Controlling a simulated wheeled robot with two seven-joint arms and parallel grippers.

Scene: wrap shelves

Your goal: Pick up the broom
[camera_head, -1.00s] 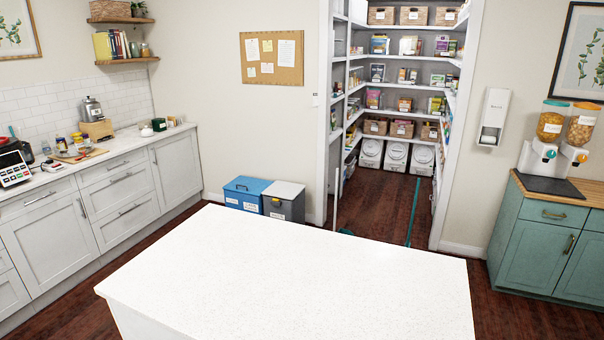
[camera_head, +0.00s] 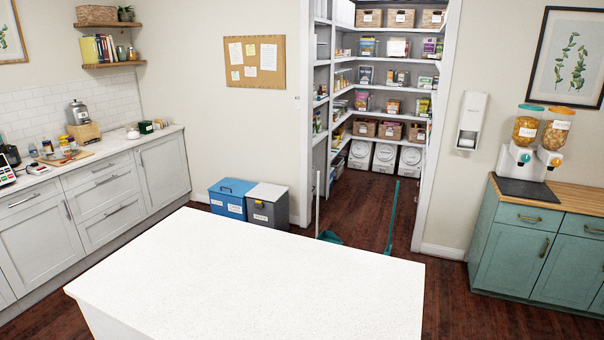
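Two long-handled tools stand at the pantry doorway, beyond the white island. One has a pale upright handle (camera_head: 317,195) at the doorway's left side and a teal part (camera_head: 330,237) low down, partly hidden by the island. The other shows a teal, slightly tilted handle (camera_head: 392,216) near the doorway's right side; its lower end is close to the floor. I cannot tell for certain which of the two is the broom. Neither of my grippers is in view.
The white island (camera_head: 250,275) fills the near middle. Blue (camera_head: 231,198) and grey (camera_head: 268,205) bins stand left of the doorway. A teal cabinet (camera_head: 530,243) stands at right. Dark wood floor (camera_head: 445,290) is clear between island and cabinet.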

